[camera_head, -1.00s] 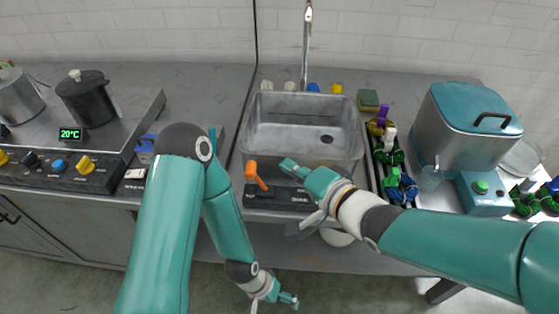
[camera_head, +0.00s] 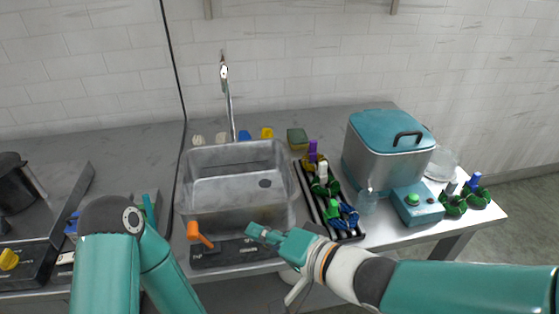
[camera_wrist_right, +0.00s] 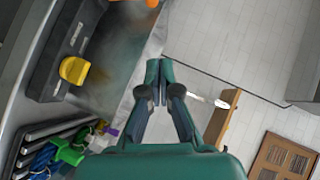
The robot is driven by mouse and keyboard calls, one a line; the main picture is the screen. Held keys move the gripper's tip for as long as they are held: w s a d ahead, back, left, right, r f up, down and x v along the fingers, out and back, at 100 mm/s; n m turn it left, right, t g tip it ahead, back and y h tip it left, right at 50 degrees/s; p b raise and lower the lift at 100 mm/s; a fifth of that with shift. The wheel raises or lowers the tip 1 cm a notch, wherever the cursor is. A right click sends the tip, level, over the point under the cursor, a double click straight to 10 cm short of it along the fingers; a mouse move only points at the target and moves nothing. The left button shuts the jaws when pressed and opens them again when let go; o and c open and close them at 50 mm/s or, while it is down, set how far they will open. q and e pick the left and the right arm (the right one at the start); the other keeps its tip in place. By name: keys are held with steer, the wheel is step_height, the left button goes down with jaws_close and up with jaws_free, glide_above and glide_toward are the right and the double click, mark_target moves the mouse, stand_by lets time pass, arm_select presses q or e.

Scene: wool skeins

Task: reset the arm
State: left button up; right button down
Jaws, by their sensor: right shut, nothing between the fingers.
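My right gripper (camera_head: 257,233) is shut and empty in the head view, over the front edge of the sink (camera_head: 190,212), to the right of the orange lever (camera_head: 199,234). In the right wrist view its fingers (camera_wrist_right: 159,72) meet with nothing between them. My left arm shows at the lower left of the head view, but its gripper is out of the picture. Wool skeins in green and blue (camera_head: 335,212) lie on a dark striped rack (camera_head: 306,189) right of the sink.
A steel pot with a teal lid (camera_head: 385,130) stands beside a teal box (camera_head: 416,204) and a glass beaker (camera_head: 367,201). More green skeins (camera_head: 452,203) lie near the counter's right end. A sponge (camera_head: 297,138) and a tall tap (camera_head: 229,100) are behind.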

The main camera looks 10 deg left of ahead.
steer(key=w+d+f+m+g+h+p, duration=0.1)
steer(key=d+f+m+h+p, duration=0.15)
steer(key=d+f, duration=0.65)
steer(key=w+d+f+m+h+p, duration=0.1)
steer(key=w+d+f+m+h, duration=0.25)
steer(key=f, duration=0.85)
steer(key=s+d+f+n+g+h, duration=0.1)
steer(key=s+d+f+n+g, duration=0.1)
steer(key=s+f, duration=0.4)
steer(key=s+d+f+n+g+h+p, duration=0.1)
steer(key=s+d+f+n+g, duration=0.2)
steer(key=s+d+f, duration=0.4)
steer(key=shift+s+f+n+h, duration=0.3)
steer(key=shift+s+n+h, duration=0.1)
steer(key=shift+s, duration=1.25)
